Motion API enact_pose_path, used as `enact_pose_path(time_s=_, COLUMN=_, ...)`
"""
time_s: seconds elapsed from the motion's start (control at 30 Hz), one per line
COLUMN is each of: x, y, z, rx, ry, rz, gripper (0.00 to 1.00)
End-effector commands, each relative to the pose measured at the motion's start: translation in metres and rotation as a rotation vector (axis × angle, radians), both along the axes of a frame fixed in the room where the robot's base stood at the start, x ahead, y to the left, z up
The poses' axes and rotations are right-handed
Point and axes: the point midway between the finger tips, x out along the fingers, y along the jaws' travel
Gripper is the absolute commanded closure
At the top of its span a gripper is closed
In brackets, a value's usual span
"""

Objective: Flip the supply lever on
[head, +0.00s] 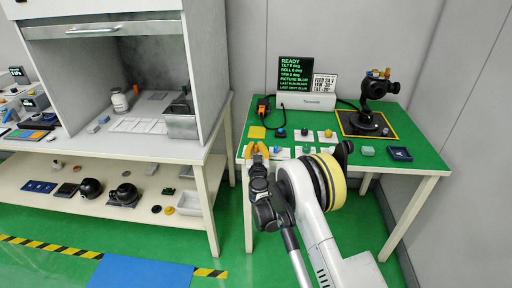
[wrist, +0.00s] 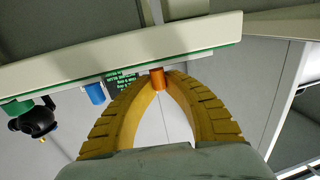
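An orange and black unit (head: 263,105) stands at the back left of the green table, with a black cable running to the display base. I take it for the supply; its lever is too small to make out. My gripper (head: 257,147) has yellow fingers and is by the table's front left edge, nearer than that unit.
A white bench (head: 60,148) with a hood stands at left.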

Motion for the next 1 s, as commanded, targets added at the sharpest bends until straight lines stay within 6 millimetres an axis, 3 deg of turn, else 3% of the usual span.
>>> enact_pose_path(time_s=0.4, x=0.0026, y=-0.0079, z=-0.0005, rx=0.001, ry=0.0, rz=0.186, gripper=1.0)
enact_pose_path(time_s=0.7, x=0.0023, y=-0.0068, z=-0.0006, rx=0.0, ry=-0.001, rz=0.198, gripper=1.0)
enact_pose_path(time_s=0.73, x=0.0023, y=-0.0068, z=-0.0006, rx=0.0, ry=-0.001, rz=0.197, gripper=0.83)
enact_pose_path(time_s=0.8, x=0.0023, y=-0.0068, z=-0.0006, rx=0.0, ry=-0.001, rz=0.197, gripper=0.62)
enact_pose_path(time_s=1.0, x=0.0023, y=-0.0065, z=-0.0004, rx=0.0, ry=-0.001, rz=0.197, gripper=0.62)
